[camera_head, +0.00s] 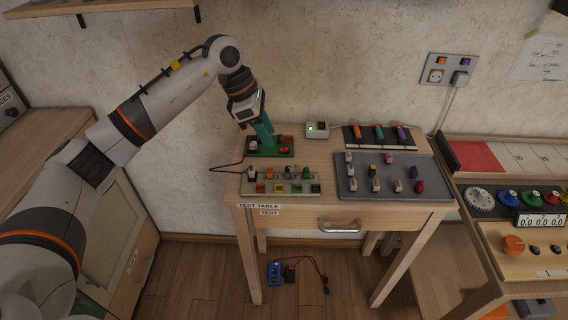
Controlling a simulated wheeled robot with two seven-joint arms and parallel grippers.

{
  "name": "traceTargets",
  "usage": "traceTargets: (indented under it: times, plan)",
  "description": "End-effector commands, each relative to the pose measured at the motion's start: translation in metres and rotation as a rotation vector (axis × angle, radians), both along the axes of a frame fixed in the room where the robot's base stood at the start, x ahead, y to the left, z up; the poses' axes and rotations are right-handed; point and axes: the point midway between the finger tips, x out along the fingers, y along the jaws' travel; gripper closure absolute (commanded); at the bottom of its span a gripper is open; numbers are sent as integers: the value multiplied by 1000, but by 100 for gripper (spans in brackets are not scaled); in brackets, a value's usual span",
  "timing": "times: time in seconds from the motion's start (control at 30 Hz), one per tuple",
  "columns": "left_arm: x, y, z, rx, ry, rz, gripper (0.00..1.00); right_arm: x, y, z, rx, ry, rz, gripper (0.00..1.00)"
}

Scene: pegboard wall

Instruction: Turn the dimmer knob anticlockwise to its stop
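My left gripper (266,139) comes down from above onto a small green board (290,153) at the back left of the test table. Its teal fingers reach the board near its left-middle part. They look close together, but whether they are shut on a knob is too small to tell. A red part (284,150) shows on the board just right of the fingertips. Whatever is under the fingers is hidden. A large orange knob (513,243) sits on a panel at the far right, well away from my gripper. I cannot tell which knob is the dimmer. My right gripper is not in view.
The wooden test table (400,207) also carries a strip of coloured switches (281,188), a grey tray (352,190) with several small parts, a dark rack (378,136) and a white box (317,130). A wall socket plate (447,69) is behind. A dark cable runs left of the board.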

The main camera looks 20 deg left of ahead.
Motion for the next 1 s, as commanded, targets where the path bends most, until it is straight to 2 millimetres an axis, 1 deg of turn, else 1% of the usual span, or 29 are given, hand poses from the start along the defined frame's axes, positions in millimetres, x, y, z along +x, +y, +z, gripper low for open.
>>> traceTargets:
  times: [0.3,0.5,0.7,0.93,0.97,1.0]
  plan:
    - [7,-25,-58,-5,4,0,64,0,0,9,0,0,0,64]
    - [11,-35,-85,-5,3,1,64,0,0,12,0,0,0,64]
    - [13,-39,-96,-6,1,1,64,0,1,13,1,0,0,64]
    - [13,-39,-96,-5,0,1,64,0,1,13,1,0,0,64]
    - [13,-39,-96,-5,0,1,66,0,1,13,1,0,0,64]
    - [13,-39,-96,-5,0,1,72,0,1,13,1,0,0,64]
